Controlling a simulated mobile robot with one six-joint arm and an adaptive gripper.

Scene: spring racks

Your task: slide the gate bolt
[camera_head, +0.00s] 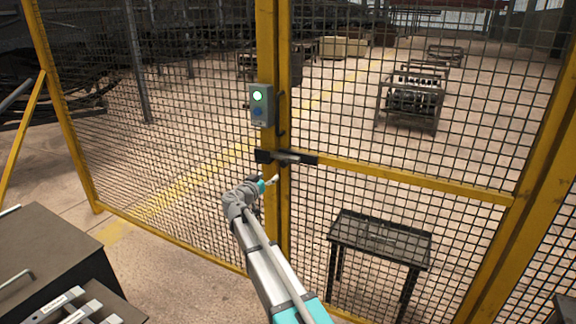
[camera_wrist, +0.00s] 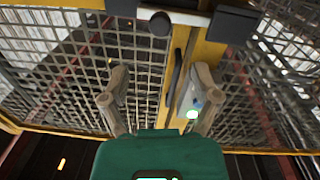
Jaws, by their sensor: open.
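The gate bolt (camera_head: 288,157) is a light metal bar between black blocks, mounted across the yellow gate post at mid height. In the wrist view the bolt (camera_wrist: 185,16) crosses the top of the picture, with a round dark knob (camera_wrist: 160,23) on it. My gripper (camera_head: 272,181) is just below and left of the bolt in the head view. In the wrist view my gripper (camera_wrist: 160,75) is open, its two fingers spread with nothing between them. The knob shows beyond the fingertips, apart from them. The fingertips are small and hard to make out in the head view.
A grey control box (camera_head: 260,105) with a lit green light is above the bolt, beside a dark vertical handle (camera_head: 281,115). Yellow-framed mesh panels stand either side. A dark table (camera_head: 380,238) is behind the mesh. A dark cabinet (camera_head: 45,255) stands at lower left.

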